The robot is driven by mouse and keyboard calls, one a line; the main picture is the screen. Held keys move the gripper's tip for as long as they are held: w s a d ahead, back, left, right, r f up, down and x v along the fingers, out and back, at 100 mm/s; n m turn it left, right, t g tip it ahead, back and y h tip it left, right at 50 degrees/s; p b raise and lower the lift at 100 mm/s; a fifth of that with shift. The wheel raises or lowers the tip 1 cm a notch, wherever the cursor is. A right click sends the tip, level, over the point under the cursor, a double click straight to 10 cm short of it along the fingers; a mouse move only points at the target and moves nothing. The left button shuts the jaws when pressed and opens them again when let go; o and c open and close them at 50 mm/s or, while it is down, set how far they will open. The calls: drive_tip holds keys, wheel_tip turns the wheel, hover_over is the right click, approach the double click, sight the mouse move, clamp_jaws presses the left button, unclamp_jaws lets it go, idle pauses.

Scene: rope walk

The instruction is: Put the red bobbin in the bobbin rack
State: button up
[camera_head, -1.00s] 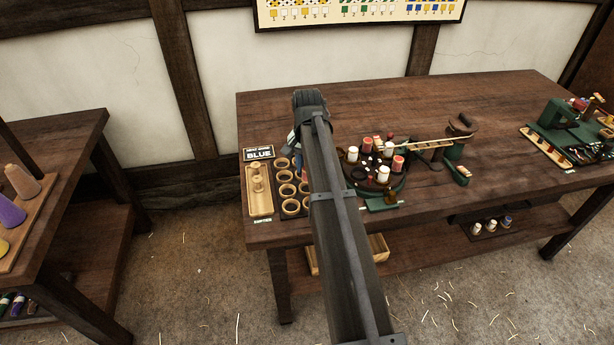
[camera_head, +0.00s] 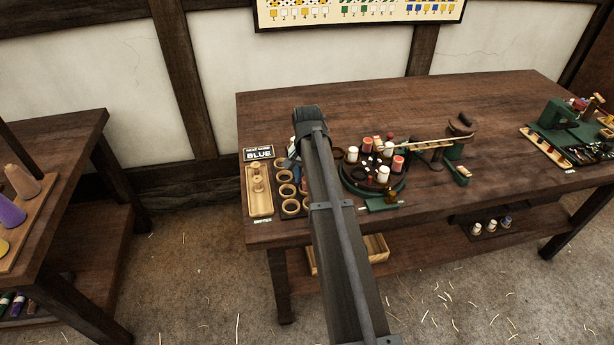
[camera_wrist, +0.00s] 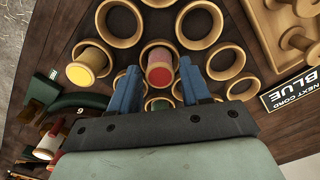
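In the wrist view the red bobbin (camera_wrist: 159,71), with a red end and pale rim, stands between my gripper's (camera_wrist: 159,76) two blue fingers, with a narrow gap visible on each side. It appears to be within a wooden ring of the bobbin rack (camera_wrist: 222,22); how deep it sits I cannot tell. The rack is a dark board with several round wooden rings, at the left of the bench in the head view (camera_head: 290,213). There my arm hides part of the rack, the fingertips and the bobbin.
A yellow-ended bobbin (camera_wrist: 88,66) stands beside my left finger. A green carousel (camera_head: 386,200) of white and red bobbins is right of my arm. A wooden tray (camera_head: 260,213) and a "Next cord BLUE" sign (camera_head: 258,153) are at the left. The bench's back is clear.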

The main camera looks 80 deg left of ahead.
drive_tip(key=shift+o, duration=0.9)
wheel_tip(320, 180, up, 12)
drive_tip(key=shift+r, duration=0.15)
